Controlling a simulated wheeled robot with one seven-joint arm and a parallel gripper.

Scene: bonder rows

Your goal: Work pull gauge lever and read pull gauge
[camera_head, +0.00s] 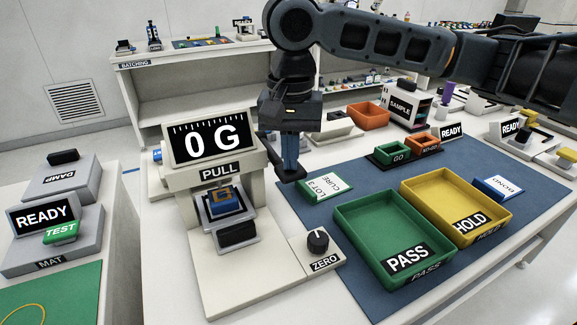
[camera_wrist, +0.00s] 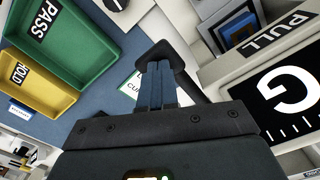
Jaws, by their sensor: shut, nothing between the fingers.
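The pull gauge (camera_head: 205,174) stands on a white base and its display (camera_head: 208,143) reads 0 G. A dark lever (camera_head: 294,177) with a rounded end sticks out from the gauge's right side; it also shows in the wrist view (camera_wrist: 168,48). My gripper (camera_head: 289,167) is shut and empty, pointing down, with its blue fingertips (camera_wrist: 158,66) right at the lever's end. I cannot tell whether they touch it. A blue block with a tan square part (camera_head: 222,200) sits under the PULL label. In the wrist view the display (camera_wrist: 290,98) shows only partly.
A black ZERO knob (camera_head: 318,242) is at the gauge's front right. A CURE lot card (camera_head: 322,186) lies close right of my gripper. The green PASS tray (camera_head: 345,212) and yellow HOLD tray (camera_head: 411,196) stand on the blue mat. A READY unit (camera_head: 42,217) stands at left.

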